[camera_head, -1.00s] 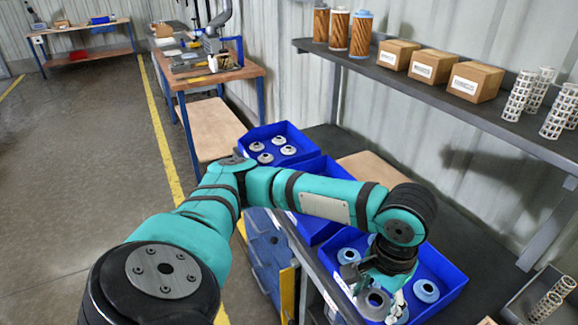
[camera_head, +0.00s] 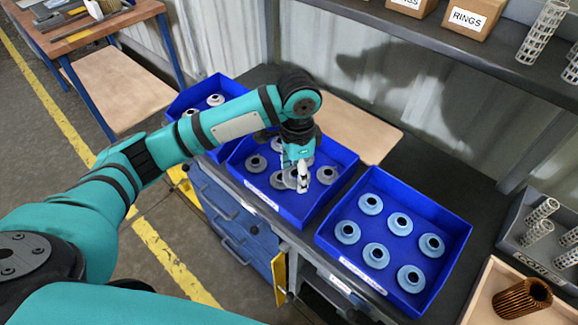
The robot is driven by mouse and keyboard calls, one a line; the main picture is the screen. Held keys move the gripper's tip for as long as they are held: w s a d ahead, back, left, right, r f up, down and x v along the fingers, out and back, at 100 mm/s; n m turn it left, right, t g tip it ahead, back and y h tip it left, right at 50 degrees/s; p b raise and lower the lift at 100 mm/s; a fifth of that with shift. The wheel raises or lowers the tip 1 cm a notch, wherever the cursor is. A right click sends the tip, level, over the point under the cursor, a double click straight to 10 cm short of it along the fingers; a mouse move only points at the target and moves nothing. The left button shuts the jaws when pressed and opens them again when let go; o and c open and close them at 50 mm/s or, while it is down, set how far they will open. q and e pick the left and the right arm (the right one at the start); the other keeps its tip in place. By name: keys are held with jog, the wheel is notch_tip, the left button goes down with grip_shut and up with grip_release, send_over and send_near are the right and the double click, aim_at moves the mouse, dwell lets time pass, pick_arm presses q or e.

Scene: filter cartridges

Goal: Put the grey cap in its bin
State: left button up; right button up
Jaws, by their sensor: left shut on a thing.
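My left gripper (camera_head: 301,180) hangs over the middle blue bin (camera_head: 344,163), with its fingers pointing down. It is shut on a grey cap (camera_head: 289,177), a flanged ring partly covered by the fingers. Several similar grey caps lie in this bin, one of them at the left (camera_head: 256,163) and one at the right (camera_head: 327,175). I cannot tell exactly how high the held cap is above the bin floor. My right gripper is not in view.
The right blue bin (camera_head: 462,232) holds several light blue caps (camera_head: 400,223). The far left bin (camera_head: 176,106) holds pale caps and is partly hidden by my arm. A shelf with boxes (camera_head: 468,17) overhangs the back. A tray with an orange filter (camera_head: 522,298) stands at lower right.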

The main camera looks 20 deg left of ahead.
pick_arm(q)
jog(key=m, duration=0.1)
jog(key=w+d+f+m, duration=0.1)
jog(key=m, duration=0.1)
jog(key=w+f+m, duration=0.1)
jog(key=shift+w+d+f+p, duration=0.15)
jog(key=shift+w+d+p, duration=0.05)
jog(key=shift+d+p, duration=0.15)
jog(key=shift+w+a+f+m, duration=0.15)
jog(key=shift+f+m, duration=0.15)
jog(key=shift+m, duration=0.2)
send_over(303, 202)
notch_tip(303, 202, down, 5)
jog(key=shift+f+p, duration=0.2)
jog(key=shift+p, duration=0.2)
notch_tip(303, 202, down, 4)
jog(key=shift+f, duration=0.35)
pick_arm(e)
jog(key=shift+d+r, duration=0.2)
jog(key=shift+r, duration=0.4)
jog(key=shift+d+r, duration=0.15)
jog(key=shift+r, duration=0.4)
pick_arm(q)
jog(key=shift+f, duration=0.1)
jog(key=o, duration=0.9)
